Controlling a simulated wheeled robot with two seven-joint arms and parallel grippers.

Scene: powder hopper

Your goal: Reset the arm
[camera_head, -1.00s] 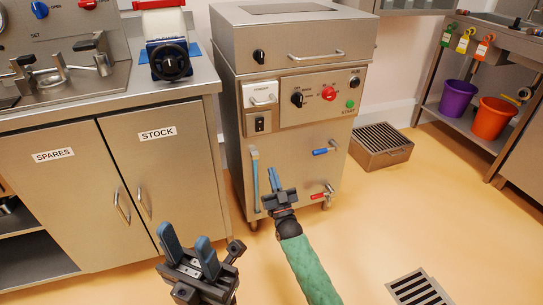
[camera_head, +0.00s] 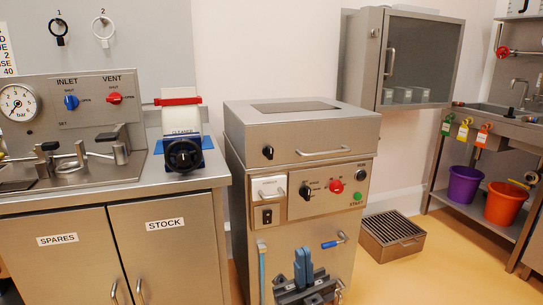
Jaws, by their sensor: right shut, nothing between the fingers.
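My right gripper (camera_head: 304,261) shows at the bottom centre, in front of the lower front of the steel hopper machine (camera_head: 292,213). Its blue fingers point up and are together, with nothing between them. The lower part of the gripper and its arm are cut off by the bottom edge. I cannot tell how far it stands from the machine's front. My left gripper is out of view.
A grated step (camera_head: 392,236) and open floor lie right.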

